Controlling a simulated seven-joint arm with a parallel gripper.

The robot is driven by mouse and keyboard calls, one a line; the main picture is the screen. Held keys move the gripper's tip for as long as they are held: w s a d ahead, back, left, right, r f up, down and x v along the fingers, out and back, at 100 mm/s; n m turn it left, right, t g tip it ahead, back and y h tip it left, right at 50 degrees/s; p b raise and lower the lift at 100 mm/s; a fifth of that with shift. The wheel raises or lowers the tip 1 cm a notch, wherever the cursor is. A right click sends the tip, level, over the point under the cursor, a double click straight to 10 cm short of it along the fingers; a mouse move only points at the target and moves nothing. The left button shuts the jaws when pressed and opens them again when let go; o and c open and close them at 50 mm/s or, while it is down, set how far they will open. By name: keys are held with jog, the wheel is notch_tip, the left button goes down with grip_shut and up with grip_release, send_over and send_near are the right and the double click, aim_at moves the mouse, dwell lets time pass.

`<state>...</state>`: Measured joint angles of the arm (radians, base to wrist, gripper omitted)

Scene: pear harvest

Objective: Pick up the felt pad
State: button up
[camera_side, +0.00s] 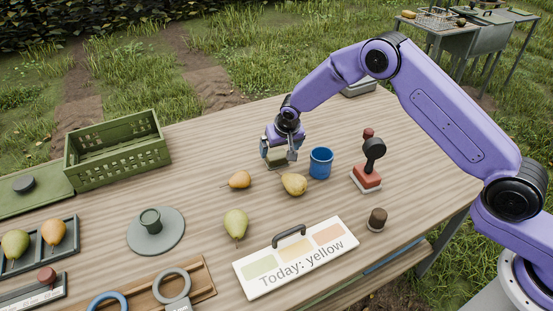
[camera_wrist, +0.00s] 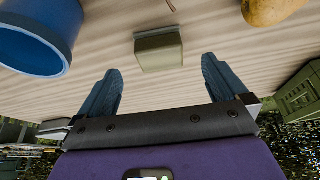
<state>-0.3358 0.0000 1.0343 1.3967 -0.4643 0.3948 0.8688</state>
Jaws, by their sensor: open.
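A small olive-green block (camera_side: 275,162), which looks like the felt pad, sits on the wooden table beneath my gripper (camera_side: 279,156). In the wrist view the pad (camera_wrist: 158,50) shows between and a little beyond the two fingertips. My gripper (camera_wrist: 161,72) is open, with a finger on each side and clear space to the pad. It points down, close above the table. The fingers partly hide the pad in the side view.
A blue cup (camera_side: 321,163) stands close to the right of my gripper. Two pears (camera_side: 294,184) (camera_side: 239,179) lie just in front. A red-based stamp (camera_side: 367,175) stands farther right. A green crate (camera_side: 117,151) is at left, with bare table between.

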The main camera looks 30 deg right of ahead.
aim_at(277, 155)
jog(key=shift+x, duration=3.45)
jog(key=shift+w+r, duration=0.1)
jog(key=shift+w, duration=0.05)
jog(key=c, duration=1.1)
